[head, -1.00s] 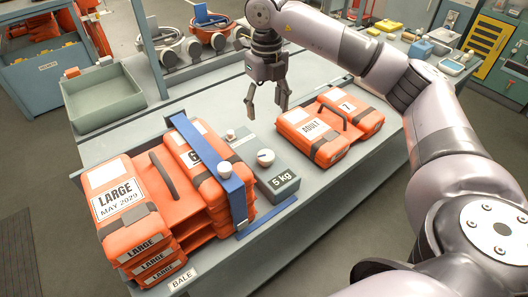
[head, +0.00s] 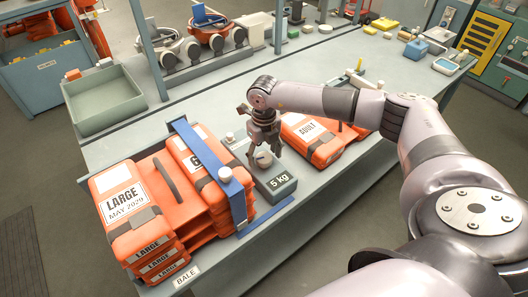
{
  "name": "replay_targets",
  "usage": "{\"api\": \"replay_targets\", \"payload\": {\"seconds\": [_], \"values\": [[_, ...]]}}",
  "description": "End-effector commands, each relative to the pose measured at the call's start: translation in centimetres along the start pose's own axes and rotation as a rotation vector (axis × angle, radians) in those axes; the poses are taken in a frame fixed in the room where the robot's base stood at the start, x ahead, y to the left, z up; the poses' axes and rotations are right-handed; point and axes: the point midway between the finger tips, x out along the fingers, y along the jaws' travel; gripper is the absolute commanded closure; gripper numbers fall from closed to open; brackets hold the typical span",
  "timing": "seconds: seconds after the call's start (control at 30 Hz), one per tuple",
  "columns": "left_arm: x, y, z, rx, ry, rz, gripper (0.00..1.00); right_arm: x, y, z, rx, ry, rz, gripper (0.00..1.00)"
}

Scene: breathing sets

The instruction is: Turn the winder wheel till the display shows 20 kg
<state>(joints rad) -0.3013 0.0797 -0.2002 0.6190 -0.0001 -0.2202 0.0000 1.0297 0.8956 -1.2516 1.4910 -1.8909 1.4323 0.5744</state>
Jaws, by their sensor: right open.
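The winder wheel (head: 264,160) is a small pale round knob on top of a grey winder box, partly hidden by my fingers. The display (head: 280,182) on the front of the box reads 5 kg. A blue strap (head: 231,186) runs from beside the box around a bale of orange life jackets (head: 172,213) labelled LARGE. My right gripper (head: 263,160) points down at the wheel with its fingers open, one on each side of it in this view. I cannot tell whether they touch it. My left gripper is not in view.
Orange ADULT jackets (head: 312,152) lie to the right of the winder, partly behind my arm. A small white knob (head: 229,137) stands just left of the wheel. A grey-green tray (head: 103,98) is at the left. The bench is clear behind the bale.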

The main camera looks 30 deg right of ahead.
Motion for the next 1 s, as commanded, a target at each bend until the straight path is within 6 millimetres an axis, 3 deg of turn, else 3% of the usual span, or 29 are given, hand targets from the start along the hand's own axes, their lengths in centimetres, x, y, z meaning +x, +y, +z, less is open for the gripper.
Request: {"api": "replay_targets", "payload": {"seconds": [0.27, 1.0], "values": [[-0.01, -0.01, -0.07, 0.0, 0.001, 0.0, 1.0, 0.14, -0.01, 0.0, 0.0, 0.0, 0.0, 0.39], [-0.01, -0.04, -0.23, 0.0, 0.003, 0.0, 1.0, 0.07, -0.02, 0.02, 0.0, 0.0, 0.0, 0.86]]}}
